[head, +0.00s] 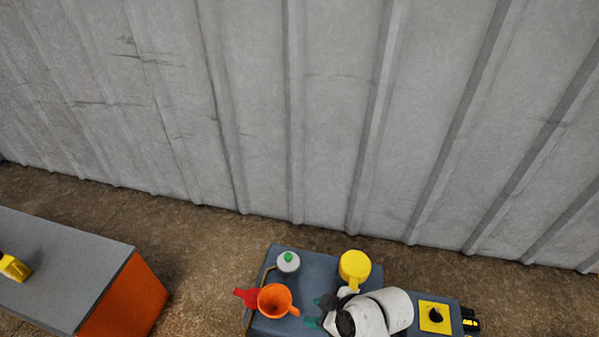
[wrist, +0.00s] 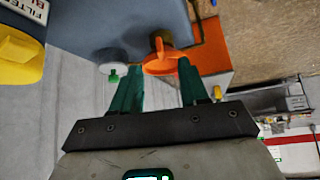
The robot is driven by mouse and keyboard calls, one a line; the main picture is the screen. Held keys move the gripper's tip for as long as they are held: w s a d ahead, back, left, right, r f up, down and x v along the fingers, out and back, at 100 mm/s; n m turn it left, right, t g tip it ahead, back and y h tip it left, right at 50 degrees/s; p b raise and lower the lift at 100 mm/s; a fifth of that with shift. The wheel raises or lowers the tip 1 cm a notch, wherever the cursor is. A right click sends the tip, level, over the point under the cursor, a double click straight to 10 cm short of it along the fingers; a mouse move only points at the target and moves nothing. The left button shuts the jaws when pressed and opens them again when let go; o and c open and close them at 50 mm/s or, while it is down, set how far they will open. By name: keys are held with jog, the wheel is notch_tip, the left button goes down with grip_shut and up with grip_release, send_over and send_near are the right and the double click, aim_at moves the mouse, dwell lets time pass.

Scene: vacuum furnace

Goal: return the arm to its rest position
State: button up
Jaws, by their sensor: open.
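My gripper (head: 315,312) shows in the head view low in the centre, with its teal fingers pointing left over the blue-grey cart top. White arm links lie behind it, bent and close to the cart. In the wrist view my gripper (wrist: 157,88) has its two fingers apart with nothing held between them. An orange funnel (head: 273,301) is just left of the fingertips in the head view; the funnel (wrist: 172,62) appears beyond the fingers in the wrist view. I cannot tell my gripper's exact height above the cart.
On the cart (head: 318,262) are a white container with green cap (head: 288,262), a yellow can (head: 355,266) and a yellow plate with black knob (head: 435,316). A red object (head: 245,297) touches the funnel's left. A grey-topped bench (head: 70,262) stands left; ribbed wall behind.

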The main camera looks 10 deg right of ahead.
jog(key=s+d+r+m+g+h, duration=0.25)
jog(key=s+d+m, duration=0.25)
jog(key=s+d, duration=0.5)
jog(key=s+d+r+m+g+h, duration=0.1)
jog(key=s+d+m+h, duration=0.4)
jog(key=s+d, duration=0.55)
notch_tip(320, 180, up, 14)
jog(key=s+a+m+y+p, duration=0.1)
jog(key=s+p, duration=0.1)
jog(key=p, duration=1.1)
jog(key=shift+s, duration=0.2)
jog(key=shift+f, duration=0.1)
